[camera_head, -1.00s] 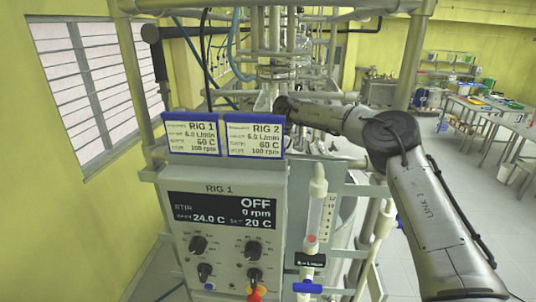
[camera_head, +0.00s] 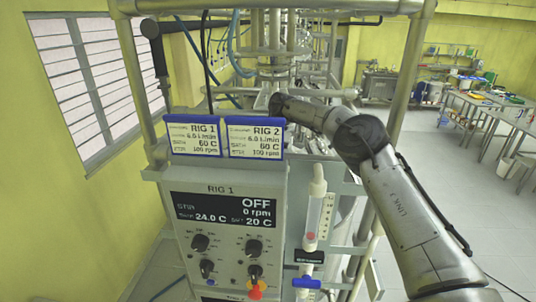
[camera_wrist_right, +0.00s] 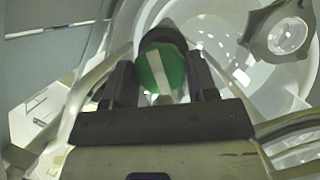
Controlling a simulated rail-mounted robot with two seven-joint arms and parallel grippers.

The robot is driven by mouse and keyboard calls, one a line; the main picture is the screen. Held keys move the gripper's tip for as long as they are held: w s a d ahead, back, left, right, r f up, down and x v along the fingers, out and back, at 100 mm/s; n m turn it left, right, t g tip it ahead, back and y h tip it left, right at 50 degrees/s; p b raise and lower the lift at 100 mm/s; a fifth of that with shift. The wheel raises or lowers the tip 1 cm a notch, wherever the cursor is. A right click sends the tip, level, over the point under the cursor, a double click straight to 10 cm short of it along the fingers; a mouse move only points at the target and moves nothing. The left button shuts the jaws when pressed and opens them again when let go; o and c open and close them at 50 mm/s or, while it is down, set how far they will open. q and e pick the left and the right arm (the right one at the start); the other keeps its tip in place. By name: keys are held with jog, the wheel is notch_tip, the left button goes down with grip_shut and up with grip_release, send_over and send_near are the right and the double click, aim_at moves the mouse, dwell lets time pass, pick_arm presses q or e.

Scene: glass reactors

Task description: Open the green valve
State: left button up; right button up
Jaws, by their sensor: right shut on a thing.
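The green valve (camera_wrist_right: 162,72) shows in the right wrist view as a round green knob with a white stripe, which runs nearly upright and leans slightly. My right gripper (camera_wrist_right: 161,80) is shut on this knob, with one dark finger on each side. In the head view my right arm reaches in from the right, behind the rig panels. The gripper and the green valve are hidden there. My left gripper is in neither view.
The RIG 1 control box (camera_head: 228,230) stands in front, its display reading OFF. Two rig cards (camera_head: 225,137) stand on top. A flow tube (camera_head: 313,218) and a blue valve (camera_head: 307,283) are at its right. Metal frame posts (camera_head: 405,80) stand close to my arm. A glass vessel (camera_wrist_right: 215,30) lies beyond the knob.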

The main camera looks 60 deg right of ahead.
dwell(0.3)
jog(key=o, duration=0.9)
